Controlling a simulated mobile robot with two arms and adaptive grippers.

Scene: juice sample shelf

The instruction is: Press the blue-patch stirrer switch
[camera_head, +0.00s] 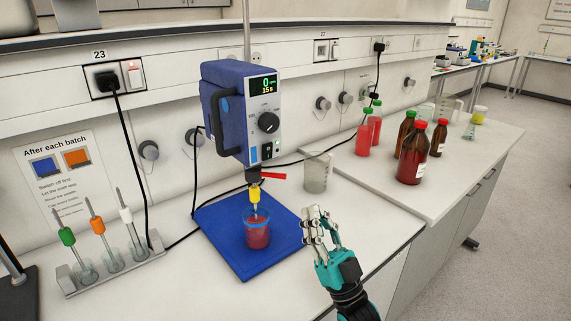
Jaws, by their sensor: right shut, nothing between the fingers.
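The blue overhead stirrer (222,130) hangs on a stand above the bench. Its display reads 0 and 15 s, with a black knob (268,122) below. A light blue patch (253,155) is low on its front face, and a small dark switch (267,151) with a green mark is to its right. Its yellow-collared shaft reaches into a beaker of red liquid (257,235) on a blue mat (219,243). My right gripper (318,216) is shut and empty, right of the mat and below the stirrer, apart from the switch. My left gripper is not in view.
An empty glass beaker (316,172) stands behind my right gripper. Brown and red bottles (412,155) stand on the right counter. A rack (115,268) with coloured stirring shafts is at the left. A wall socket (118,78) and an instruction sign (58,180) are behind.

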